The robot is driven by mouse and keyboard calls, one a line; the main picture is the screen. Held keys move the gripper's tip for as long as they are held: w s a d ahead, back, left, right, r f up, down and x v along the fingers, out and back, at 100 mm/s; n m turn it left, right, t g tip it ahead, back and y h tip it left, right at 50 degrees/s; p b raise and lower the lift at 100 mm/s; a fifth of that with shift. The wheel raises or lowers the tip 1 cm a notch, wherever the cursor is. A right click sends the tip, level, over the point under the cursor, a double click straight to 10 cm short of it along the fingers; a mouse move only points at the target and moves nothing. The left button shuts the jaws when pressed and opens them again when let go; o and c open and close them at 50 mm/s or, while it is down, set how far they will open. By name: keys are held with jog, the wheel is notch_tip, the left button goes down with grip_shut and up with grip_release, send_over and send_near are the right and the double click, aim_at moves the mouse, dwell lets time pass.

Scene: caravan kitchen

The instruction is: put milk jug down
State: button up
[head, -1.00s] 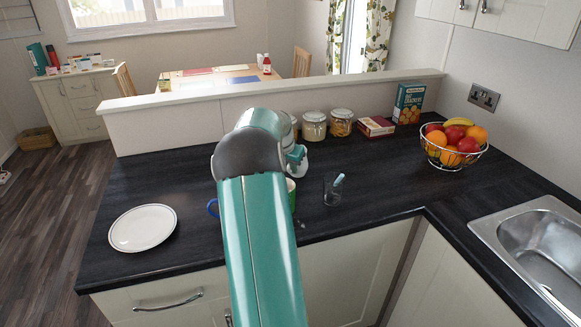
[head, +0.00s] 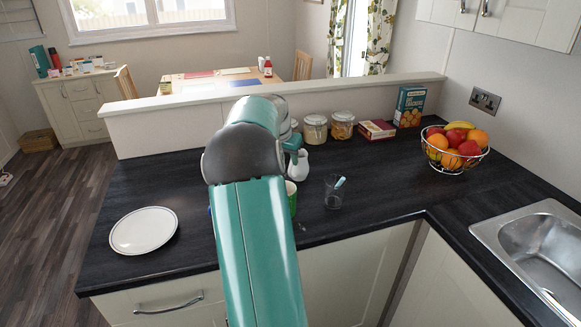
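The white milk jug (head: 299,168) is upright on the dark worktop, just right of my arm and behind the green mug. Its left side is partly hidden by my arm. My gripper (head: 294,146) is just above the jug's top, mostly hidden behind my arm. Its fingers do not show clearly, so I cannot tell whether they still touch the jug.
A green mug (head: 291,198) is partly behind my arm. A glass (head: 333,192) with a pale stick in it stands right of the mug. A white plate (head: 144,231) lies left. Jars (head: 315,130) and a fruit bowl (head: 455,152) stand farther back.

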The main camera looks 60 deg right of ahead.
jog(key=v, duration=0.5)
jog(key=w+a+r+n+t+y, duration=0.1)
jog(key=w+a+r+n, duration=0.15)
jog(key=a, duration=0.95)
jog(key=w+a+r+n+t+y, duration=0.15)
jog(key=a+n, duration=0.25)
jog(key=a, duration=0.7)
jog(key=w+a+r+n+t, duration=0.2)
jog(key=a+r+n, duration=0.1)
jog(key=a, duration=0.9)
jog(key=s+a+f+n, duration=0.1)
jog(key=s+a+n, duration=0.1)
jog(key=s+a, duration=0.2)
jog(key=s+a+f+n+y, duration=0.1)
jog(key=s+a+f+n, duration=0.1)
jog(key=a, duration=0.9)
jog(key=s+a+f+n+t+y, duration=0.1)
jog(key=s+a+f+n, duration=0.1)
jog(key=s+a+n, duration=0.2)
jog(key=s+a, duration=0.2)
jog(key=a, duration=0.2)
jog(key=shift+a, duration=0.2)
jog(key=shift+s+d, duration=0.1)
jog(key=shift+d, duration=0.05)
